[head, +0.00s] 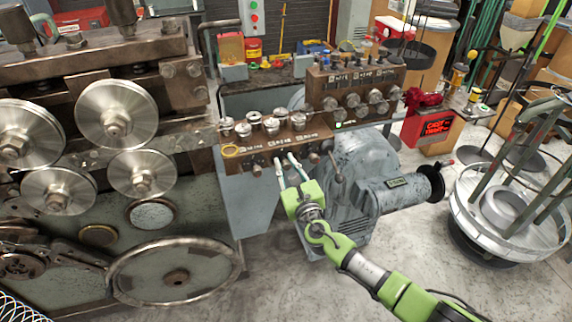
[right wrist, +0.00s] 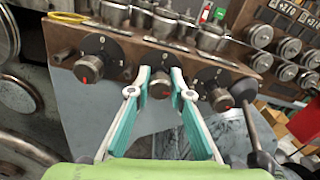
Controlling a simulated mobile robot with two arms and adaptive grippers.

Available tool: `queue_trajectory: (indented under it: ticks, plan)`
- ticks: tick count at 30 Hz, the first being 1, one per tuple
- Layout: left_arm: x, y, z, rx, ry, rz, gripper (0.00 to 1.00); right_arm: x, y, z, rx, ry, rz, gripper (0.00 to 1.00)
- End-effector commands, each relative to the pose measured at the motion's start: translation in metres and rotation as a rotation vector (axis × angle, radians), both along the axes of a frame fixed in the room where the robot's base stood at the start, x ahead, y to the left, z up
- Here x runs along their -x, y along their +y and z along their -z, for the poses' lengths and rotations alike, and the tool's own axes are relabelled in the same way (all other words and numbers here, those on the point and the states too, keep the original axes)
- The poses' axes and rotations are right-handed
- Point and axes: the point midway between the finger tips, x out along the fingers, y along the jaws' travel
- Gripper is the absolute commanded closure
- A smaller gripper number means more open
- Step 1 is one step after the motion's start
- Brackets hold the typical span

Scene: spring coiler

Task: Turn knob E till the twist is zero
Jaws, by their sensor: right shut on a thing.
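A brown control panel (head: 240,155) is fixed beside the coiler's rollers, with a row of dark knobs along its lower front. My right gripper (head: 284,158) reaches up to this row from below. In the right wrist view its two teal-padded fingers (right wrist: 161,82) are shut on the middle knob (right wrist: 160,88), which is partly hidden between them. The left knob (right wrist: 88,68) and the right knob (right wrist: 222,98) stand free, each with a red mark. I cannot read which letter belongs to which knob, nor any twist reading. My left gripper is not in view.
Metal rollers (head: 117,113) and a large handwheel (head: 175,278) are on the left. A lever with a ball end (right wrist: 262,160) stands close to the gripper's right. A second knob panel (head: 318,85) is behind. A grey motor housing (head: 350,165) lies just right.

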Motion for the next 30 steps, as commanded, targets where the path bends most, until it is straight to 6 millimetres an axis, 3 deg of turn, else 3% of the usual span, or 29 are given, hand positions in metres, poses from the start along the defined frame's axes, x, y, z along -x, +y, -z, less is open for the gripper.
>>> queue_trajectory:
  ticks: [1, 2, 17, 30]
  plan:
    - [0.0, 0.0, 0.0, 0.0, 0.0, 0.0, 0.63, 0.001, 0.0, 0.003, 0.002, 0.005, -0.001, 1.0]
    - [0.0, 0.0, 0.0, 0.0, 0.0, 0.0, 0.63, 0.001, 0.0, 0.003, 0.002, 0.005, -0.001, 0.73]
    - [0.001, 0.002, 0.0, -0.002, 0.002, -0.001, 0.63, 0.009, -0.003, 0.002, -0.001, 0.003, -0.001, 0.73]
    - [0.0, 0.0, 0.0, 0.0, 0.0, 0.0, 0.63, 0.079, -0.026, 0.003, 0.0, 0.006, -0.001, 0.73]
